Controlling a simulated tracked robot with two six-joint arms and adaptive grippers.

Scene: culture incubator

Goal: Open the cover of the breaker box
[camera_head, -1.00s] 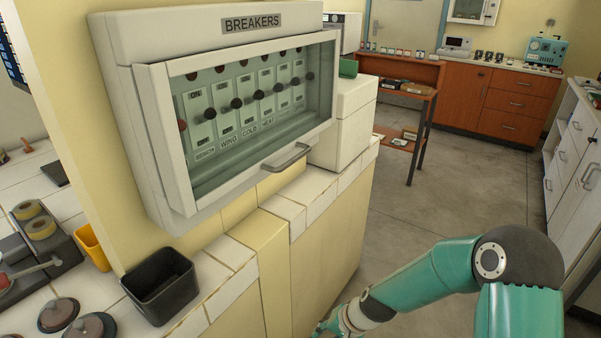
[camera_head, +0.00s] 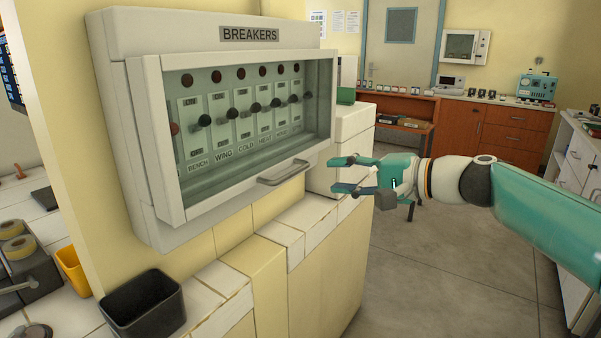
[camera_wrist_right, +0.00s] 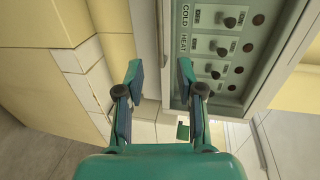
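The breaker box (camera_head: 120,24) hangs on the yellow wall at the left in the head view. Its clear framed cover (camera_head: 232,196) is closed over a row of dark switches, with a grey bar handle (camera_head: 283,173) low on its front. My right gripper (camera_head: 338,175) is open and empty, to the right of the handle and apart from it, with its fingers pointing left. In the right wrist view the open fingers (camera_wrist_right: 158,70) are spread, with part of the box (camera_wrist_right: 222,50) beyond at the upper right. My left gripper is not in view.
A tiled ledge (camera_head: 285,228) runs below the box. A black bin (camera_head: 143,306) and a yellow cup (camera_head: 72,270) stand at the lower left. A white cabinet (camera_head: 350,135) stands behind the handle's right side. The floor at the right is clear.

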